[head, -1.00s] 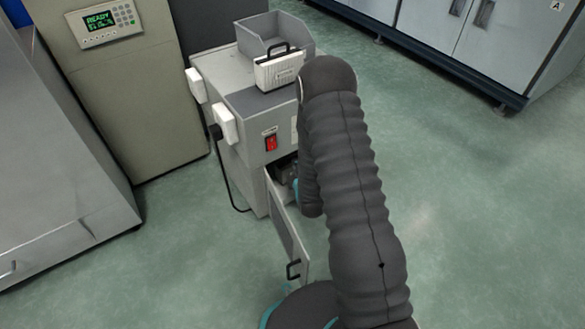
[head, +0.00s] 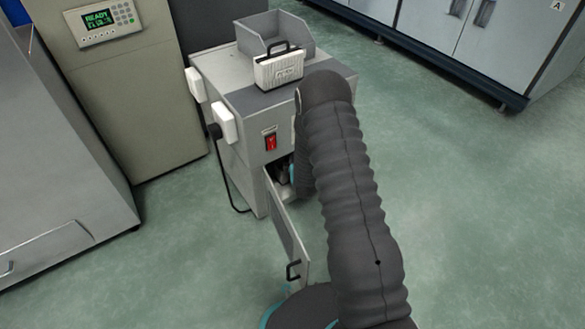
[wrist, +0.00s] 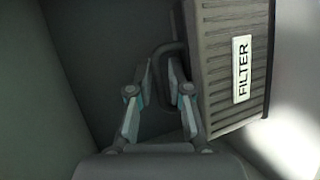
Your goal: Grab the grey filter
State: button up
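The grey filter (wrist: 226,65) is a dark grey ribbed block with a white FILTER label, tilted at the right of the wrist view. Its dark loop handle (wrist: 158,62) sticks out to the left. My gripper (wrist: 162,88) has its two fingers apart, one on each side of the handle's outer bar. A gap shows between the fingers, and I cannot tell whether either touches the handle. In the head view my arm hides most of the gripper and the filter, at the open lower compartment of the grey cabinet (head: 246,160).
The compartment door (head: 287,229) stands open toward me. A white filter (head: 279,69) with a black handle stands on the cabinet top, before a grey open bin (head: 272,32). A red switch (head: 270,142) is above the compartment. Dark walls surround my gripper closely.

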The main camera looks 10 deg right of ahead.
grip_shut()
jog(key=shift+s, duration=0.1)
dwell(0.3)
